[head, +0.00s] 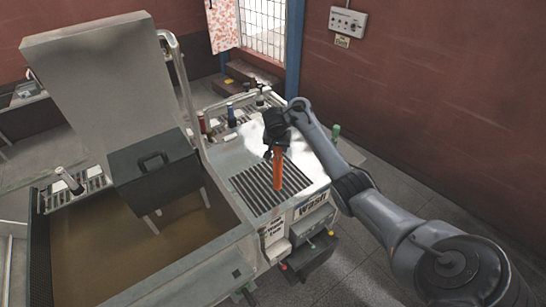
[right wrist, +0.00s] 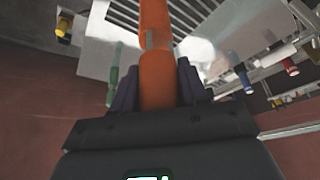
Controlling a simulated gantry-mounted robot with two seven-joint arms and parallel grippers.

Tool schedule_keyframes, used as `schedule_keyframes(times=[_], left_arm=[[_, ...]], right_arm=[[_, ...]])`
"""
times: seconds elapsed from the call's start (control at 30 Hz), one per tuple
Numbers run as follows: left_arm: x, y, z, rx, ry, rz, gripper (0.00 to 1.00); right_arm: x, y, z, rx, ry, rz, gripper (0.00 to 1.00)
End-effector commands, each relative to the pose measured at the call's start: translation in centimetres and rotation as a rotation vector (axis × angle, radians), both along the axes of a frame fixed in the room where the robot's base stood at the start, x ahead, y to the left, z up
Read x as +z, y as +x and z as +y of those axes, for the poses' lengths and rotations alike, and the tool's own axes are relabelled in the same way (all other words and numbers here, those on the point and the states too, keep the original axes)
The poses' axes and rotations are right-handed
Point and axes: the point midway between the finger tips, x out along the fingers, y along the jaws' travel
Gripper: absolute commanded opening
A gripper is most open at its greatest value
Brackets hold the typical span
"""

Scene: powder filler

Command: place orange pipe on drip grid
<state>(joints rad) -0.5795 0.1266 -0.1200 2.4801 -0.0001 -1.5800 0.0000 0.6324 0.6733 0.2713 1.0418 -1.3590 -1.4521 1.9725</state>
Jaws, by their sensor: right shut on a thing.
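The orange pipe (head: 277,168) hangs upright from my right gripper (head: 274,146) in the head view. My right gripper is shut on its upper end. The pipe's lower end is over the slatted drip grid (head: 252,187), near its right side; I cannot tell whether it touches. In the right wrist view the pipe (right wrist: 156,60) runs between the two dark fingers (right wrist: 156,85) away from the camera. The grid's slats (right wrist: 195,18) show beyond it. My left gripper is not in view.
A vat of brown liquid (head: 120,256) lies left of the grid, with a raised lid (head: 95,75) and a dark box (head: 152,165). A metal rail (head: 184,85) stands between. Small bottles (head: 231,114) stand behind the grid.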

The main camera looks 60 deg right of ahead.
Motion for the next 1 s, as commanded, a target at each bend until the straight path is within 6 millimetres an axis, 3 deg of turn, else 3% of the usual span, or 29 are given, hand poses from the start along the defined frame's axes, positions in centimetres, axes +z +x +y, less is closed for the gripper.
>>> schedule_keyframes(times=[0.3,0.47,0.73,1.0], left_arm=[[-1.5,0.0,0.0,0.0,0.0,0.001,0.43],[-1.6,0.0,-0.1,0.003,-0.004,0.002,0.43],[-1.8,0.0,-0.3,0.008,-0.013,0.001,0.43],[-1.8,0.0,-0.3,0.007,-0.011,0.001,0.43]], right_arm=[[-1.3,2.3,-0.2,0.0,-0.002,-0.002,0.0],[-1.9,2.5,-0.2,-0.001,-0.002,-0.001,0.0],[-4.9,2.5,-0.3,-0.001,-0.002,0.0,0.0],[-5.4,2.5,-0.2,-0.001,-0.001,-0.002,0.0]])
